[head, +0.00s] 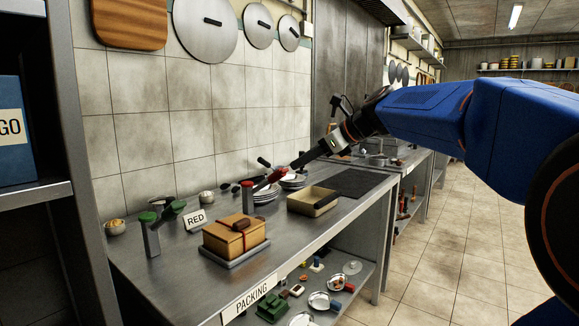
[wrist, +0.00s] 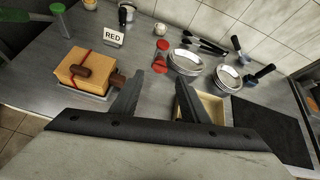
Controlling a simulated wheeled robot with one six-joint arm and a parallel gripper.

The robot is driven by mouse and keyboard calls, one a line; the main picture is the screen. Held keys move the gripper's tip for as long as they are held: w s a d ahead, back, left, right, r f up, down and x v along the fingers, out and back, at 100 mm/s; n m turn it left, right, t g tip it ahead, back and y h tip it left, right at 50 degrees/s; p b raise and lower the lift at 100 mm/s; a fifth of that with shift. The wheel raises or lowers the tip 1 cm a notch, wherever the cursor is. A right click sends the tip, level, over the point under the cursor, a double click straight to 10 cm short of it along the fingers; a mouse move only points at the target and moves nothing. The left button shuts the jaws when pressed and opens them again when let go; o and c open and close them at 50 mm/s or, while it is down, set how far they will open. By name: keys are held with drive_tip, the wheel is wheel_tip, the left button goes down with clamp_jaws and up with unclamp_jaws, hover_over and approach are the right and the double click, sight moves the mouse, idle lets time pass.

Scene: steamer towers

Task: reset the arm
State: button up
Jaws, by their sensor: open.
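My gripper (wrist: 160,81) is open and empty. Its two dark fingers stand apart over the steel counter (wrist: 30,77) in the wrist view. In the head view my blue arm reaches in from the right, and the gripper (head: 300,160) points down and left above the back of the counter. The right finger overlaps a tan open tray (wrist: 212,108) in the wrist view, and the left finger lies right of a tan box (wrist: 85,70) tied with red. Whether either finger touches anything, I cannot tell.
A red-ended object (wrist: 161,55) and stacked metal bowls (wrist: 186,62) stand beyond the fingers. A RED sign (head: 196,219) stands behind the box. A black mat (head: 352,182) lies right of the tan tray. Items fill the shelf below; the floor at right is clear.

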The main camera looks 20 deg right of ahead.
drive_tip(key=s+f+n+g+h, duration=0.2)
drive_tip(key=s+f+n+h, duration=0.1)
drive_tip(key=s+f+n, duration=1)
drive_tip(key=s+d+f+n+g+h, duration=0.1)
drive_tip(key=s+f+n+g+h, duration=0.1)
drive_tip(key=s+f+n, duration=1.1)
drive_tip(key=s+f+h, duration=0.1)
drive_tip(key=s+f, duration=0.4)
drive_tip(key=s, duration=0.5)
drive_tip(key=shift+d+f+h, duration=0.15)
drive_tip(key=shift+f+h, duration=0.2)
drive_tip(key=shift+h, duration=0.05)
